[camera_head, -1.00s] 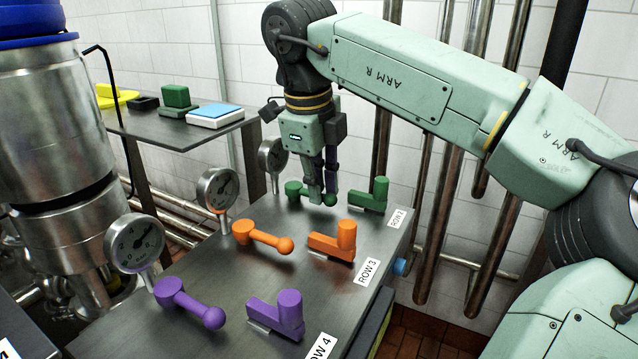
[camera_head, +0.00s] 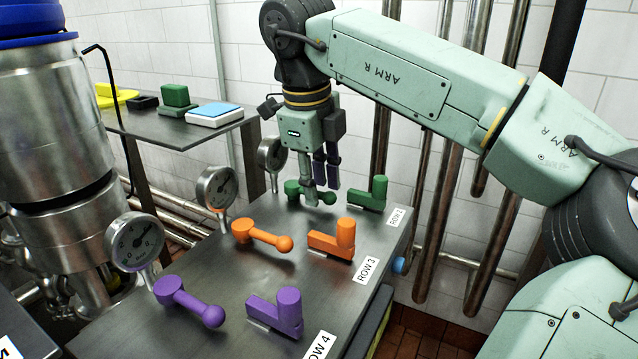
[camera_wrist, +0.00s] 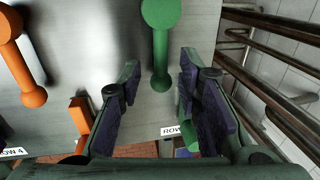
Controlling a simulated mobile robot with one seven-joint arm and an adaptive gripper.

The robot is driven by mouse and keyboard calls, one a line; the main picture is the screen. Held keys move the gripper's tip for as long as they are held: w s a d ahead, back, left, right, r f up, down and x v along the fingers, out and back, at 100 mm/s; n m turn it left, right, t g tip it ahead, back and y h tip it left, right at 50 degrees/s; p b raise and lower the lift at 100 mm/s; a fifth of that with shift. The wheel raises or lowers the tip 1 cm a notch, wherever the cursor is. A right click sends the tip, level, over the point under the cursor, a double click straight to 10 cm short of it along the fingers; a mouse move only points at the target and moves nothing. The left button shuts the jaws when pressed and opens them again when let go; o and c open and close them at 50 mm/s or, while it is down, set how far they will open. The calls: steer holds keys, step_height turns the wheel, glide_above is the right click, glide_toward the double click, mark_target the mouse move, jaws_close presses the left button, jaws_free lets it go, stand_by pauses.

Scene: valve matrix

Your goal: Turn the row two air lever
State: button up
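The row two fittings are green. A green ball-ended lever (camera_head: 297,188) has its round hub at the left and its ball (camera_head: 328,198) towards the right. A green upright handle (camera_head: 379,190) stands to its right, by the row 2 label (camera_head: 396,217). My gripper (camera_head: 320,193) points down over the ball end. In the wrist view, my gripper (camera_wrist: 160,75) is open, its two fingers apart on either side of the green lever's arm (camera_wrist: 160,55), with no clear contact. The right finger partly hides the green handle there.
Orange row three levers (camera_head: 262,236) (camera_head: 335,242) and purple row four levers (camera_head: 190,302) (camera_head: 278,312) stand nearer on the steel panel (camera_head: 230,270). Gauges (camera_head: 217,187) line its left edge. Vertical pipes (camera_head: 430,200) stand beyond its right edge.

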step_height(320, 180, up, 7)
steer(key=s, duration=0.1)
steer(key=shift+a, duration=0.4)
steer(key=shift+s+f, duration=0.1)
